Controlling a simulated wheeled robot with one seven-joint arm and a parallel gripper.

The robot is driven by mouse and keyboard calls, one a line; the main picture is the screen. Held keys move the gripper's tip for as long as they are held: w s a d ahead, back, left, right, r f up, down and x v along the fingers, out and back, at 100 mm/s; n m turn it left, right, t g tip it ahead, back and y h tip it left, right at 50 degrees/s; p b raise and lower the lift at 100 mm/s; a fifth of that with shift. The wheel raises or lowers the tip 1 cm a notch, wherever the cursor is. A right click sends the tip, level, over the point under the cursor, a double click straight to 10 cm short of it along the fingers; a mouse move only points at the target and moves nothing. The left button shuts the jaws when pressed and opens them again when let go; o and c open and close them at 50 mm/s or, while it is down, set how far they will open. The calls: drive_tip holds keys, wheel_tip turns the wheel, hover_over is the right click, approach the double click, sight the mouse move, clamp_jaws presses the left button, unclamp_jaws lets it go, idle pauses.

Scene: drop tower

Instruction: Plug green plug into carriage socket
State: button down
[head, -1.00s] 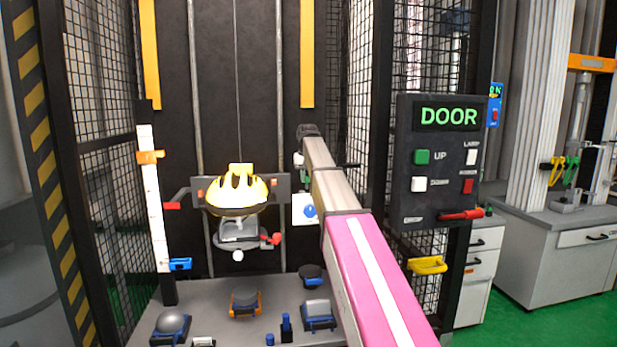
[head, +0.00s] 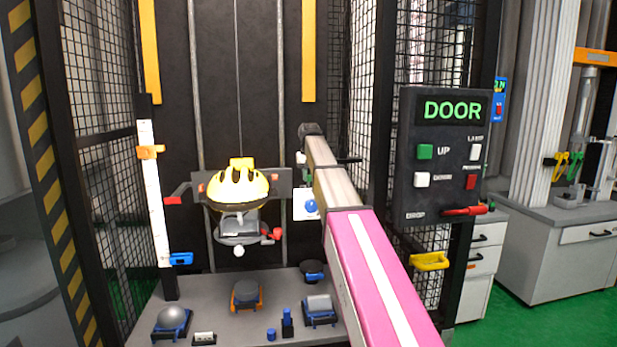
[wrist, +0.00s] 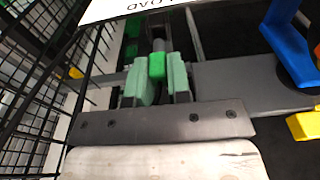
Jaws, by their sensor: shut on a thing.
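The green plug (wrist: 158,66) is a small bright green block in the wrist view. My gripper (wrist: 157,76) is shut on it, with a pale green finger on each side. A grey cylindrical piece shows just beyond the plug; I cannot tell whether they touch. The carriage (head: 277,184) is a dark crossbar on the rails in the head view, with a yellow helmet (head: 238,188) in front of it. I cannot make out the carriage socket for certain.
A white plate marked LOAD (wrist: 125,8) lies close to the plug in the wrist view, with a blue part (wrist: 288,45) to the right. Black mesh (wrist: 40,90) is at left. The head view shows a door control panel (head: 437,158) and a grey base (head: 215,290) bearing several blocks.

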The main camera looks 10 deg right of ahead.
sight(309, 182)
drive_tip(key=shift+w+f, duration=0.15)
drive_tip(key=shift+f, duration=0.05)
idle(0.4)
drive_tip(key=shift+f, duration=0.2)
drive_tip(key=shift+f+t, duration=0.3)
drive_tip(key=shift+f, duration=0.85)
drive_tip(key=shift+f, duration=0.25)
drive_tip(key=c, duration=1)
unclamp_jaws()
drive_tip(key=r, duration=0.3)
drive_tip(key=s+r, duration=0.1)
drive_tip(key=r, duration=0.3)
drive_tip(key=s+r, duration=0.1)
drive_tip(key=r, duration=0.2)
drive_tip(key=shift+r, duration=0.35)
